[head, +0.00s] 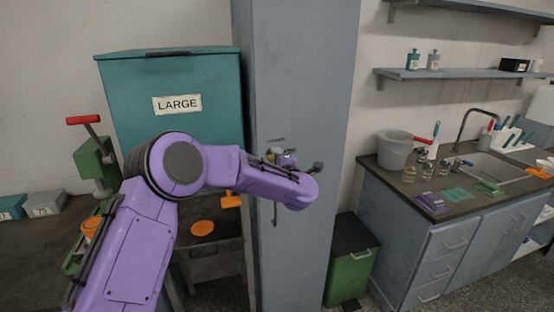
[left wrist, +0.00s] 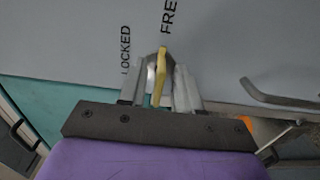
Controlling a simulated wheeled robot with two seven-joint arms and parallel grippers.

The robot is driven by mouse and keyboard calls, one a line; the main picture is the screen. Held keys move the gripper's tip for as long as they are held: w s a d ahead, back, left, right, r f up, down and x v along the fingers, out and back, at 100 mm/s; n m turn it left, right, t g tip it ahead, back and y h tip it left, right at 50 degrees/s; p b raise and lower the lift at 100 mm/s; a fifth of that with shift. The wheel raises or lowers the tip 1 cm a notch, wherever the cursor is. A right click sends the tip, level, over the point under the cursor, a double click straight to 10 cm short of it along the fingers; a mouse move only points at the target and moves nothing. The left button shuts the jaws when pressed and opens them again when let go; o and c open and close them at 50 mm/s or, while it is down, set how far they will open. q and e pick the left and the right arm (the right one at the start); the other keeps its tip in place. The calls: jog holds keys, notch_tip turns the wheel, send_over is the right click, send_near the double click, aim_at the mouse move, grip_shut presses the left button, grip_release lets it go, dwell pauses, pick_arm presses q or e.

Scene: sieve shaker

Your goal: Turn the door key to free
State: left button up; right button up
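The yellow door key (left wrist: 160,75) stands in a round silver lock on the grey cabinet door (left wrist: 70,40). In the left wrist view its upper end lies just below the lettering FREE (left wrist: 169,15), right of the lettering LOCKED (left wrist: 126,50). My left gripper (left wrist: 163,88) has one finger on each side of the key, with narrow gaps that look open; I see no clear contact. In the head view my left arm reaches the tall cabinet (head: 295,80), and its wrist hides most of the gripper and lock. My right gripper is in neither view.
A bar handle (left wrist: 280,98) sits on the door to the right of the key. A teal box labelled LARGE (head: 170,85) stands left of the cabinet. A green bin (head: 350,270) and a sink counter (head: 400,180) are on the right.

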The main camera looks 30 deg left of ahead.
pick_arm(q)
jog(key=b+v, duration=0.3)
jog(key=v, duration=0.7)
jog(key=s+d+f+m+h, duration=0.25)
jog(key=s+f+m, duration=0.2)
jog(key=f, duration=0.55)
jog(key=s+d+f+m+h, duration=0.1)
jog(key=s+f+m+h, duration=0.25)
jog(key=f+m, duration=0.4)
jog(key=s+d+f+m+h, duration=0.2)
jog(key=s+f+m+h, duration=0.15)
jog(key=f, duration=0.75)
jog(key=s+f+m+g, duration=0.1)
jog(key=s+f+g, duration=0.1)
jog(key=s+f, duration=0.3)
jog(key=s+a+f+m+g, duration=0.1)
jog(key=s+f, duration=0.5)
jog(key=s, duration=0.8)
jog(key=s+f+m+g, duration=0.3)
jog(key=s+f+g, duration=0.2)
jog(key=s, duration=0.5)
jog(key=shift+a+f+h, duration=0.2)
jog(key=shift+f+h, duration=0.25)
jog(key=shift+f, duration=0.05)
